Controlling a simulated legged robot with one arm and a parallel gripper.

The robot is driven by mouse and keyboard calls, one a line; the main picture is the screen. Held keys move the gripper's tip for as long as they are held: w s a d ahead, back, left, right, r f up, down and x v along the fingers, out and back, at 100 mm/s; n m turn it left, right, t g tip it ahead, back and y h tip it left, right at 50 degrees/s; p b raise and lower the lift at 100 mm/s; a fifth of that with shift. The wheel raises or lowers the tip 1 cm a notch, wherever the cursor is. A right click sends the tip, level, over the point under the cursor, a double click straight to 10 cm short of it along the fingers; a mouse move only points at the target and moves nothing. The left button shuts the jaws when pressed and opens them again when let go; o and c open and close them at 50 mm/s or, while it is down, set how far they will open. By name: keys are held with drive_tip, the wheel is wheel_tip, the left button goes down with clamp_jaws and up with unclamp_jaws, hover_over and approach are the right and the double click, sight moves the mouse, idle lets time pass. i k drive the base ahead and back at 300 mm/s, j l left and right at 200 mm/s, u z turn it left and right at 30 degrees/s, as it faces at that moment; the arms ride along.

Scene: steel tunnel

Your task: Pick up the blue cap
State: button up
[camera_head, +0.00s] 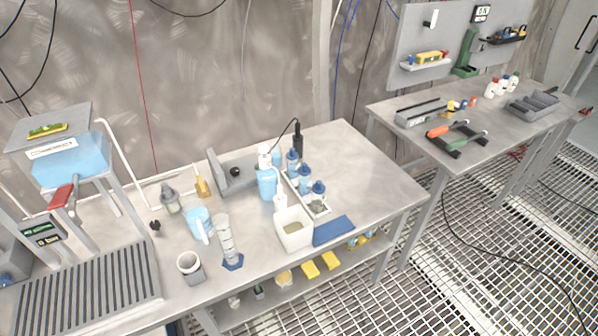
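Several small bottles with dark blue caps stand in a light rack (318,211) at the middle of the near steel table. One blue cap (318,187) is at the front, another blue cap (305,171) is behind it, and a third blue cap (292,154) is farther back. I cannot tell which one the task means. My gripper is not in view.
A white container (293,231), a flat blue piece (334,231), a light blue bottle (266,181), a measuring cylinder (226,240) and a blue jug (199,224) stand nearby. The near table's right part (365,180) is clear. A second table (500,135) stands behind right.

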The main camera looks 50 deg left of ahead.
sight(319, 188)
drive_tip(key=u, duration=0.5)
drive_tip(key=i+u, duration=0.15)
drive_tip(key=u, duration=0.8)
drive_tip(key=i+l+u, duration=0.1)
drive_tip(key=u, duration=0.4)
drive_tip(key=i+l+u, duration=0.15)
drive_tip(key=l+u, duration=0.25)
drive_tip(key=i+l+u, duration=0.15)
drive_tip(key=l+u, duration=1)
drive_tip(key=l, duration=0.8)
drive_tip(key=k+l, duration=0.1)
drive_tip(key=l, duration=0.55)
